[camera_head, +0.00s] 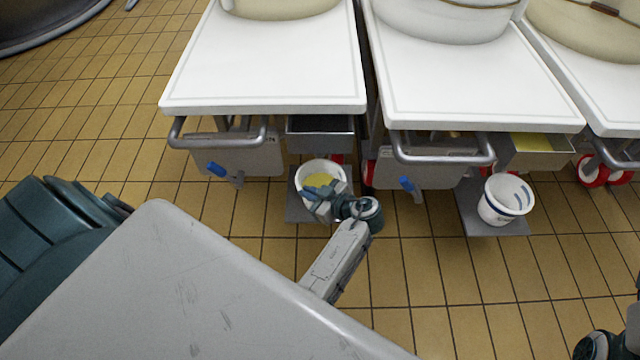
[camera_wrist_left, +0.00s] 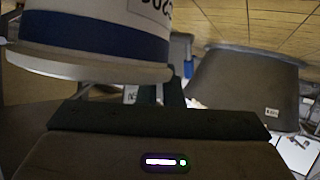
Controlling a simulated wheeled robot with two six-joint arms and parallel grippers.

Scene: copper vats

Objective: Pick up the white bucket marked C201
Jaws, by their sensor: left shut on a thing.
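A white bucket (camera_head: 324,166) with yellow contents stands on a grey plate (camera_head: 294,211) under the left cart's front edge. My left gripper (camera_head: 322,205) is shut on its near side. In the left wrist view the bucket (camera_wrist_left: 92,38) fills the upper left, with a blue band and a black-on-white label. The label is upside down and cut off, so I cannot read the full mark. A second white bucket (camera_head: 503,203) with blue marks stands on a grey plate under the middle cart. My right gripper is out of view; only part of the right arm shows at bottom right.
White-topped carts (camera_head: 270,60) (camera_head: 470,80) carry large vats. Metal bins (camera_head: 320,135) and tubular handles (camera_head: 215,140) stick out at their fronts. Red wheels (camera_head: 590,170) show at right. The tiled floor (camera_head: 470,285) in front is clear.

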